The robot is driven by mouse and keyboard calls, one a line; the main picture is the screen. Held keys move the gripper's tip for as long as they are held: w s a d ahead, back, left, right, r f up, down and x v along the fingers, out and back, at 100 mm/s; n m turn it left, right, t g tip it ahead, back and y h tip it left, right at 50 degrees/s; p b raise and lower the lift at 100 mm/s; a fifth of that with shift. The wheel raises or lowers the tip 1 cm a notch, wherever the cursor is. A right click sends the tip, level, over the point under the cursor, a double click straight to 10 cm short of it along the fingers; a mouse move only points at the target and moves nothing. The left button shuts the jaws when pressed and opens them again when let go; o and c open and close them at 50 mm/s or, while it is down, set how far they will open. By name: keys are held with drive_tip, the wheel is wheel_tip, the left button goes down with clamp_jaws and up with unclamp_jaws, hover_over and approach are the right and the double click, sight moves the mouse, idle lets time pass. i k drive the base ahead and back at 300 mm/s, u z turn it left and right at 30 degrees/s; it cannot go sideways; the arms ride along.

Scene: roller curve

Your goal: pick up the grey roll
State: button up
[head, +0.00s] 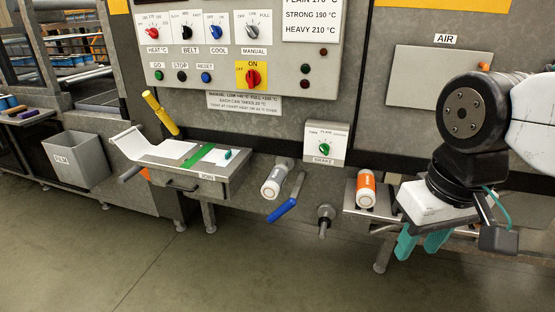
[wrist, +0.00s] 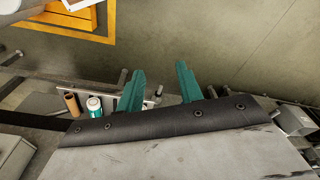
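A grey roll (head: 273,178) with a pale end shows in the head view, below the front panel and right of the drawer unit. It lies with one end toward me. My gripper (head: 421,246) is well to the right of it, pointing down, with two teal fingers. In the wrist view the fingers of my gripper (wrist: 160,70) are apart with nothing held between them. The wrist view also shows a white roll with a teal band (wrist: 95,106) beside a brown roll (wrist: 72,104); I cannot tell whether either is the grey roll.
An orange roll (head: 366,188) lies on a small shelf between the grey roll and my gripper. A blue-handled lever (head: 284,208) hangs close to the grey roll. A drawer unit (head: 190,180) juts out at left, near a grey bin (head: 78,160). The floor in front is clear.

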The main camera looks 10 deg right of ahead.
sight(275, 182)
drive_tip(key=z, duration=0.15)
drive_tip(key=i, duration=1.6)
drive_tip(key=z, duration=0.1)
